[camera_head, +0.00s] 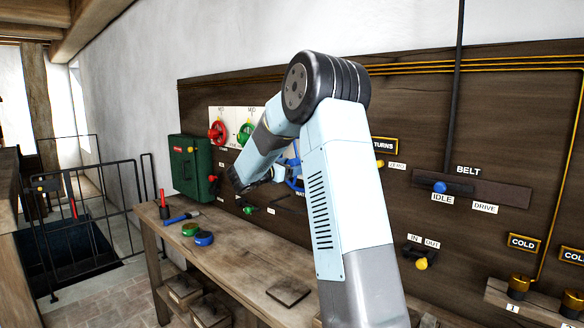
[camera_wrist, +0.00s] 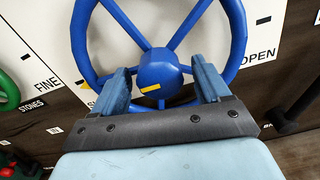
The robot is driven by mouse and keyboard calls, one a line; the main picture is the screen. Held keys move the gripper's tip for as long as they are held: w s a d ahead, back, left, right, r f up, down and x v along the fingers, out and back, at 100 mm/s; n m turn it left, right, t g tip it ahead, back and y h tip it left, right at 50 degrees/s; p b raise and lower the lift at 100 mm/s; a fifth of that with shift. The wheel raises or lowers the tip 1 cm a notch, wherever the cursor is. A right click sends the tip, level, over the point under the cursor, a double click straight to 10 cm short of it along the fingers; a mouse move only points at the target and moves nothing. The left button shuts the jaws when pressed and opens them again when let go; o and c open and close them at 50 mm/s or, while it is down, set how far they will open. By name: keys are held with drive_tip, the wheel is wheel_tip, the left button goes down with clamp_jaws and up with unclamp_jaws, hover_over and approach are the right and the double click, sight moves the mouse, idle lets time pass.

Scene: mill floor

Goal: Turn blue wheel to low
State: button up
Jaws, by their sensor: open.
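The blue wheel (camera_wrist: 158,72) fills the upper middle of the wrist view, with spokes and a round hub that bears a yellow mark. In the head view only a part of the blue wheel (camera_head: 296,180) shows, as my arm hides the rest. My gripper (camera_wrist: 163,75) is open, with its two blue fingers on either side of the hub, over the lower part of the wheel. I cannot tell whether the fingers touch it. A plate behind the wheel reads OPEN at the right; the low mark cannot be read.
A red wheel (camera_head: 217,131) and a green wheel (camera_head: 246,133) sit left on the board. A green box (camera_head: 192,168) hangs beside them. The wooden bench (camera_head: 235,262) below holds a green and a blue disc. A blue-knobbed lever (camera_head: 440,187) is at the right.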

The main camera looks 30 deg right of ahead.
drive_tip(key=shift+w+d, duration=0.2)
drive_tip(key=shift+d, duration=0.4)
drive_tip(key=shift+c, duration=0.2)
drive_tip(key=c, duration=0.9)
drive_tip(key=shift+a, duration=0.3)
drive_tip(key=shift+c, duration=0.5)
drive_tip(key=shift+d, duration=0.2)
